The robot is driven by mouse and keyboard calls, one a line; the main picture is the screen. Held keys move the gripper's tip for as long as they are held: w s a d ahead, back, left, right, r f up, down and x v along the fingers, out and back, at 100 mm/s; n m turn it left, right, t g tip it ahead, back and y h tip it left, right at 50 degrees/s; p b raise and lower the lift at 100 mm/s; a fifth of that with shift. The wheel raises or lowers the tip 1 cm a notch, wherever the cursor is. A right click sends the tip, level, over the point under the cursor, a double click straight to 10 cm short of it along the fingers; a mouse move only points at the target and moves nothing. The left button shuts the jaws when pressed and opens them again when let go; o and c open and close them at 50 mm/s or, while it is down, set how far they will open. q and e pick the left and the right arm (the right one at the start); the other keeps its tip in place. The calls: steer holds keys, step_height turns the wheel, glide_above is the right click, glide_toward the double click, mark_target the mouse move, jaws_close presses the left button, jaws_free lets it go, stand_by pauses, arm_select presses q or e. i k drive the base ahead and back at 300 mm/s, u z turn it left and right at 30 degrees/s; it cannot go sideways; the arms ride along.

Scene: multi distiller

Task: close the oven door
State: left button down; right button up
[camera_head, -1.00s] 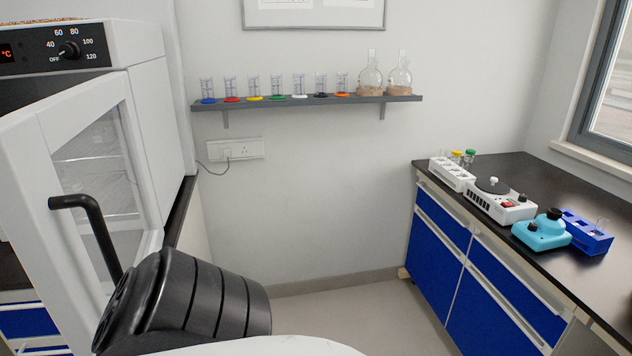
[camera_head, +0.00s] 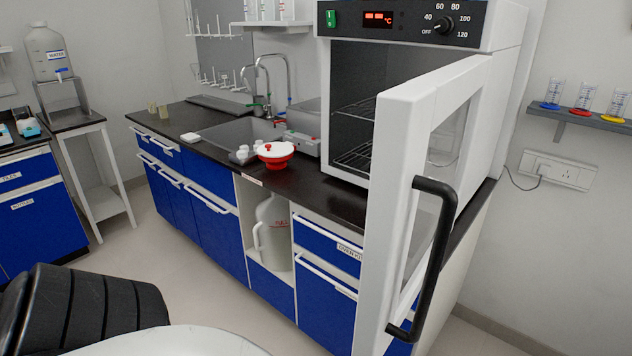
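The white oven (camera_head: 510,115) stands on the dark counter at the right in the head view. Its door (camera_head: 393,170) is swung wide open toward me, with a glass pane and a black bar handle (camera_head: 436,260) on its outer face. The dark oven chamber with wire shelves (camera_head: 357,140) shows to the left of the door. A black ribbed part of my arm shows at the lower left, well apart from the door. Neither of my grippers shows in the view.
A red and white container (camera_head: 275,153) sits on the counter (camera_head: 310,187) left of the oven, near a sink and tap. A large jug (camera_head: 273,235) stands in an open bay below. The floor (camera_head: 190,262) in front of the blue cabinets is clear.

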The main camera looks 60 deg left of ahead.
mark_target(425, 125)
steer(key=u, duration=1.05)
steer(key=i, duration=0.5)
